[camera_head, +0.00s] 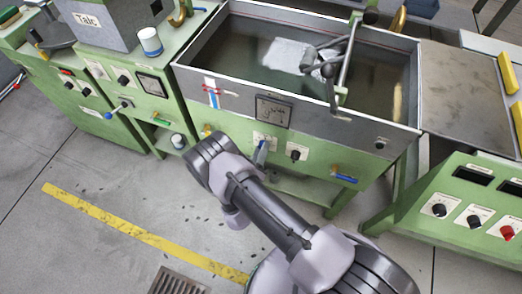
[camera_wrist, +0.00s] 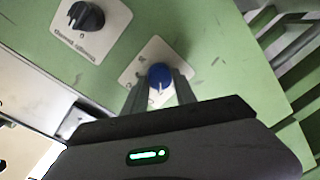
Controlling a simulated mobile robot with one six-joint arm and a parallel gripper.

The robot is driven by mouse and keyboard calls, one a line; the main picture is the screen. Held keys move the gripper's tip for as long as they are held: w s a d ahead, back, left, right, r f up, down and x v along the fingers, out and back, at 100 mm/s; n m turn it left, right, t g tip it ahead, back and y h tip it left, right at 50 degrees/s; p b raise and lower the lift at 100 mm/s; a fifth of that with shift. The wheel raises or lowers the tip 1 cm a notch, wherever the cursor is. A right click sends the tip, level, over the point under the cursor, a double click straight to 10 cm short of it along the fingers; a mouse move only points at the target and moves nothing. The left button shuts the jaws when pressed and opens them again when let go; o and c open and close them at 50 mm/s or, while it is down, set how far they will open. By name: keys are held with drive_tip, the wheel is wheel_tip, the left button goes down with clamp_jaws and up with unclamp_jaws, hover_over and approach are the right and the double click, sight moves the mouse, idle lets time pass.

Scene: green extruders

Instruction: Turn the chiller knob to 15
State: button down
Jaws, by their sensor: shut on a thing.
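A round blue knob (camera_wrist: 159,76) with a white pointer mark sits on a white dial plate (camera_wrist: 145,67) on a green panel in the wrist view. My gripper (camera_wrist: 160,88) is shut on this blue knob, one finger on each side. The fingers and the dark gripper body hide much of the plate, and its numbers are too small to read.
A black knob (camera_wrist: 86,15) on its own plate sits beside the blue one. The green open-topped tank (camera_head: 280,170) has a metal crank frame over it. A green control box (camera_head: 470,215) stands at right.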

drive_tip(key=shift+f, duration=0.1)
idle(0.3)
drive_tip(key=c, duration=1)
unclamp_jaws()
drive_tip(key=p+v, duration=0.4)
drive_tip(key=v, duration=1.3)
drive_tip(key=shift+s+p, duration=0.25)
drive_tip(key=shift+p, duration=0.05)
